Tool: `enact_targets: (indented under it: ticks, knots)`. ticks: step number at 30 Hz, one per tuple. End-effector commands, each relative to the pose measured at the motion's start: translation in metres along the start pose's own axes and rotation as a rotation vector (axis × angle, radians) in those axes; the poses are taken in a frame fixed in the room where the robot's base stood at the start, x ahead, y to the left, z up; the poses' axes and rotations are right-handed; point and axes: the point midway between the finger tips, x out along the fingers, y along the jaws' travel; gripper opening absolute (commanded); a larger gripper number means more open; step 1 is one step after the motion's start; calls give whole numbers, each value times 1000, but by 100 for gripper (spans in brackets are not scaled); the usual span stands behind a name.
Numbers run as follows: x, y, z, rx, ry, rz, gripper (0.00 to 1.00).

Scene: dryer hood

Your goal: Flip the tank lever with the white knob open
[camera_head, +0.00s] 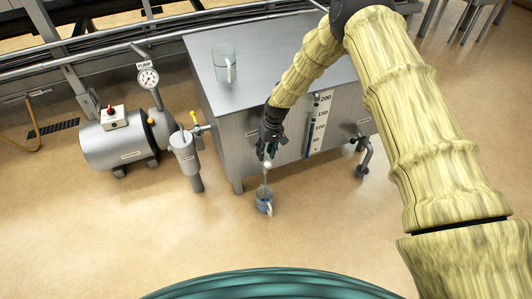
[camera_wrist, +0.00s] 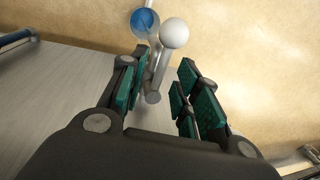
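The lever's white round knob (camera_head: 267,165) shows just below my gripper (camera_head: 266,151) at the front of the grey metal tank (camera_head: 222,130). In the wrist view the white knob (camera_wrist: 174,33) sits at the end of a short metal lever (camera_wrist: 158,72). My gripper (camera_wrist: 163,72) is open, with its green-padded fingers on either side of the lever. The lever is nearer the left finger; I cannot tell if they touch. The knob shows beyond the fingertips. My gripper partly hides the lever's base in the head view.
A glass mug (camera_head: 264,206) with blue in it is below the lever. A glass pitcher (camera_head: 224,66) stands on the tank top. A level scale (camera_head: 318,122) and another valve (camera_head: 363,160) are to the right. A pump (camera_head: 118,145) stands left. The front floor is clear.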

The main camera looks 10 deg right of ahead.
Motion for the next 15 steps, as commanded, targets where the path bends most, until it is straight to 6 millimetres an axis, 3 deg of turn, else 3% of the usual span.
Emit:
enact_targets:
  ticks: [15]
  knots:
    - [-86, 1, 0, 1, 1, 0, 32]
